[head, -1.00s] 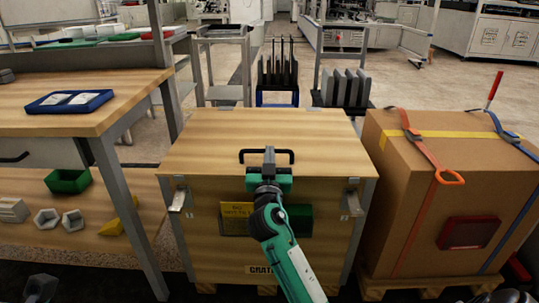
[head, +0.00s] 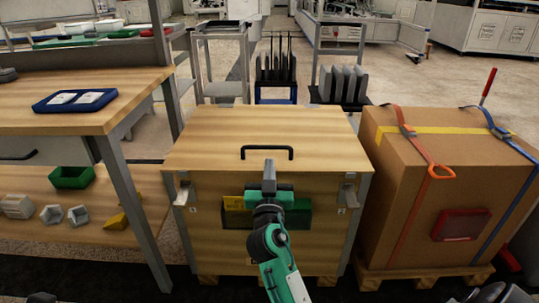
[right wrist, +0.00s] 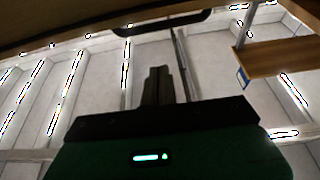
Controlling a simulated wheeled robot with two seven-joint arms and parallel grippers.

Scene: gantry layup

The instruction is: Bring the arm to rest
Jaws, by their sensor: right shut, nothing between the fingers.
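My right gripper (head: 269,166) is in front of the wooden crate (head: 215,140), its fingertips pointing up just below the black lid handle (head: 266,152) in the picture. Its fingers are shut with nothing between them. A small gap shows between the fingertips and the handle; the gripper holds nothing. In the right wrist view the shut fingers (right wrist: 158,88) stand in the middle, with a dark bar above them and the ceiling behind. The left gripper is not clearly in view.
A strapped cardboard box (head: 400,185) stands on a pallet close on the right. A workbench (head: 90,115) with a blue tray (head: 74,101) is on the left. A green bin (head: 72,177) sits on its lower shelf. Racks of dark panels (head: 276,75) stand behind the crate.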

